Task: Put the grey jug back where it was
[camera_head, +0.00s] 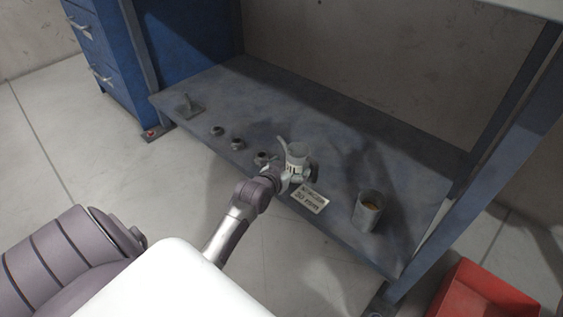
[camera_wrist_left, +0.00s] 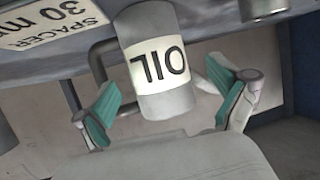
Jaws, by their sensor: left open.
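The grey jug (camera_head: 297,153) is upright at the shelf (camera_head: 400,165), close to its front edge. Its spout points left and its handle is on the right. In the left wrist view, which is upside down, the jug (camera_wrist_left: 160,104) carries a white OIL label. My left gripper (camera_head: 287,177) is in front of the jug. In the wrist view its teal-padded fingers are apart, one on each side of the jug, with gaps showing. Whether the jug's base touches the shelf is hard to tell. My right gripper is not in view.
A "SPACER 30 mm" card (camera_head: 310,198) lies just right of the jug. Several small dark rings (camera_head: 237,144) line the front edge at left. A red bin (camera_head: 485,295) is on the floor.

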